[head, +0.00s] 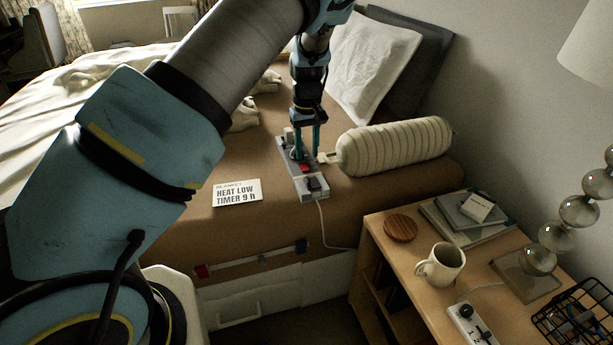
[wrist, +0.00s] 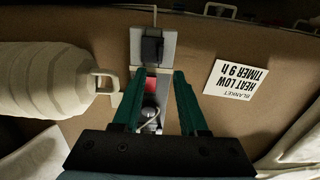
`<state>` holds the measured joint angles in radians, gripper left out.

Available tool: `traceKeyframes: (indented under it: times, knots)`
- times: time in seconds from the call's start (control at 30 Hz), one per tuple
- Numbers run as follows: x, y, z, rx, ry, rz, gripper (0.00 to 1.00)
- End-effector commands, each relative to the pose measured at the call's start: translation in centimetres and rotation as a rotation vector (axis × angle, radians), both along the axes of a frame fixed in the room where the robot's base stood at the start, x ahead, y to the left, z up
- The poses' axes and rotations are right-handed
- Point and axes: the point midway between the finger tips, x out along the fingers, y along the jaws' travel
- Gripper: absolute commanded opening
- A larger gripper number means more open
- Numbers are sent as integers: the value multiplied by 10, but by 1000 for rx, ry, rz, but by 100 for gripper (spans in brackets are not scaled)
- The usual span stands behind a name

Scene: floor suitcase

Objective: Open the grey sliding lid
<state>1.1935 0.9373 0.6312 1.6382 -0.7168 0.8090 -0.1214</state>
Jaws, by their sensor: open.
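A long grey control unit (head: 313,194) lies on the brown bed cover. It bears a red part (head: 305,168) and a black block (head: 315,184). In the wrist view the grey unit (wrist: 170,48) shows the black block (wrist: 152,48), the red part (wrist: 151,84) and a silvery knob (wrist: 150,116). I cannot tell for certain which grey part is the sliding lid. My gripper (head: 307,154) points down over the unit's far half. In the wrist view my gripper (wrist: 159,74) is open, its teal fingers on either side of the red part, with nothing held.
A cream ribbed roll (head: 395,146) lies close to the right of the unit. A white card (head: 237,192) reads "HEAT LOW TIMER 9 h". A cable runs off the bed edge. A nightstand (head: 375,222) with a mug (head: 440,264) stands at right. Brown cover left of the card is clear.

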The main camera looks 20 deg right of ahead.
Motion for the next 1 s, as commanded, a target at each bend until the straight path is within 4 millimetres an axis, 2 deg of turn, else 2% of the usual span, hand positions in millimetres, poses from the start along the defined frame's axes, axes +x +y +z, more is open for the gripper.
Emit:
traceKeyframes:
  times: [0.3,0.5,0.63,0.9,1.0]
  knots:
    - [0,3,-59,4,2,2,42]
    - [0,2,-84,2,2,2,42]
    - [0,2,-91,1,2,2,42]
    - [0,2,-92,1,1,2,42]
    - [0,2,-92,1,2,2,32]
